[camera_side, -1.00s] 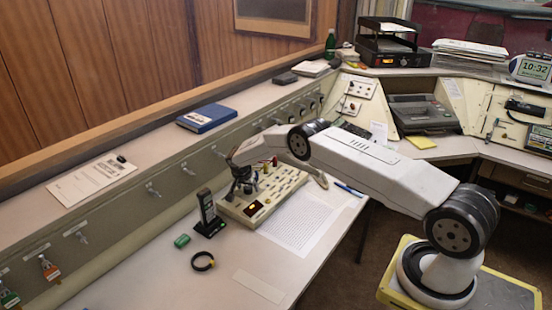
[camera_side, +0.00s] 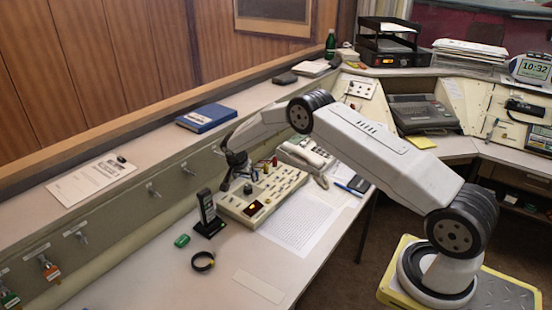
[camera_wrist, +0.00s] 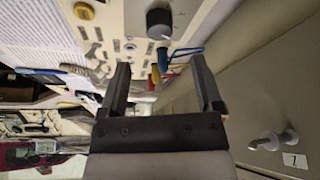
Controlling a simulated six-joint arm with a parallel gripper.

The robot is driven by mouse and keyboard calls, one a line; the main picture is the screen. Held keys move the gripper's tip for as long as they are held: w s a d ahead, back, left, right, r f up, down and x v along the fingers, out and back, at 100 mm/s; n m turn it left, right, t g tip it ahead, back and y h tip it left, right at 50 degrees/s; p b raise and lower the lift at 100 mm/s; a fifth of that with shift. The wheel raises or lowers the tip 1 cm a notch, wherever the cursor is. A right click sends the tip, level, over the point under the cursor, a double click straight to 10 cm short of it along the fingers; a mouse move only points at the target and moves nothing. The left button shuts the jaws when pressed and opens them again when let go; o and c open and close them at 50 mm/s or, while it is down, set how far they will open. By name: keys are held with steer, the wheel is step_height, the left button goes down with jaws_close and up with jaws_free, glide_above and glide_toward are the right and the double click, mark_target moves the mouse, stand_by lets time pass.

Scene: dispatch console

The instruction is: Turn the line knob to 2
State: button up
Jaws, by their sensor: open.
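The beige console (camera_side: 280,183) stands on the desk, with knobs, rows of keys, coloured plugs and a lit orange display. A black round knob (camera_side: 248,188) is at its left end. The wrist view shows a dark knob (camera_wrist: 158,22) on the panel, just beyond my fingertips; its number marks are too small to read, so I cannot tell its setting. My gripper (camera_side: 235,183) hangs by the left rear part of the console, beside the black knob. In the wrist view my gripper (camera_wrist: 161,66) has its fingers apart with nothing held between them.
A black handset in a stand (camera_side: 207,214) is close left of the console. A telephone (camera_side: 306,156) is behind it, and a printed sheet (camera_side: 296,224) lies in front. Red, yellow and blue plugs (camera_wrist: 157,65) are near my fingers. The wall ledge runs behind.

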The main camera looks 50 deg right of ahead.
steer(key=shift+a+r, duration=0.2)
steer(key=shift+r, duration=0.3)
steer(key=shift+s+r, duration=0.1)
steer(key=s+a+r+n+y, duration=0.2)
steer(key=s+a+r+n, duration=0.5)
steer(key=s+a+r, duration=0.35)
steer(key=s+a+r+n+y, duration=0.1)
steer(key=s+a+r+n, duration=0.1)
steer(key=s, duration=0.9)
steer(key=s+a+r+n+t+y, duration=0.1)
steer(key=s+a+n, duration=0.3)
steer(key=s, duration=0.7)
steer(key=shift+a+r+n, duration=0.15)
steer(key=shift+r+n, duration=0.25)
steer(key=shift+n, duration=0.1)
